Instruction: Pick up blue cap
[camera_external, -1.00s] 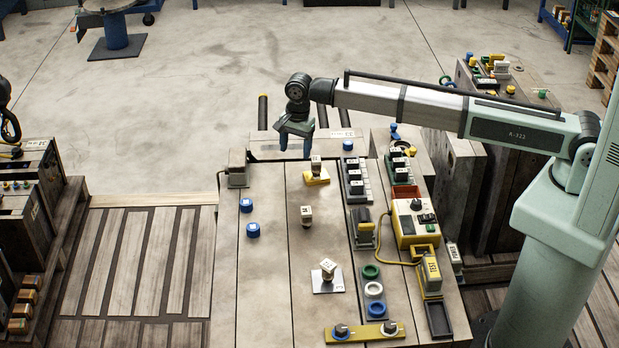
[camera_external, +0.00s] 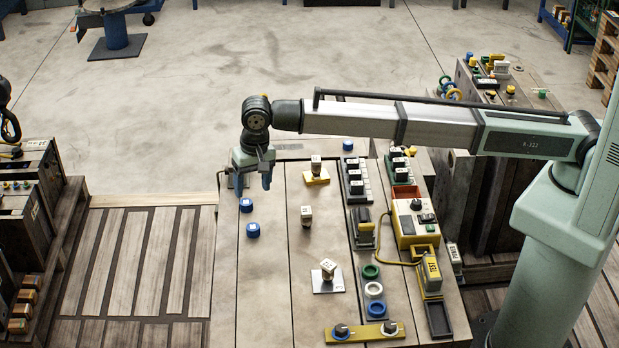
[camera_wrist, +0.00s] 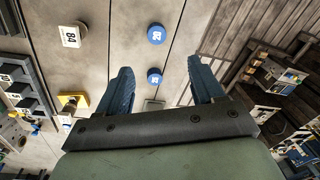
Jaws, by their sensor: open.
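Two round blue caps with white labels lie on the left part of the bench in the external view: one farther back (camera_external: 246,205) and one a little in front of it (camera_external: 253,230). In the wrist view, one blue cap (camera_wrist: 154,76) shows between my fingers and the other (camera_wrist: 156,34) lies beyond them. A third blue cap (camera_external: 347,145) sits at the back of the bench. My gripper (camera_external: 253,184) is open and empty, pointing down just behind and above the farther left cap. Its fingers (camera_wrist: 160,72) are apart in the wrist view.
A labelled block on a yellow base (camera_external: 316,179), a standing labelled block (camera_external: 306,216) and a block on a white plate (camera_external: 328,283) are to the right. A yellow control box (camera_external: 415,222) stands farther right. The bench's front left is clear.

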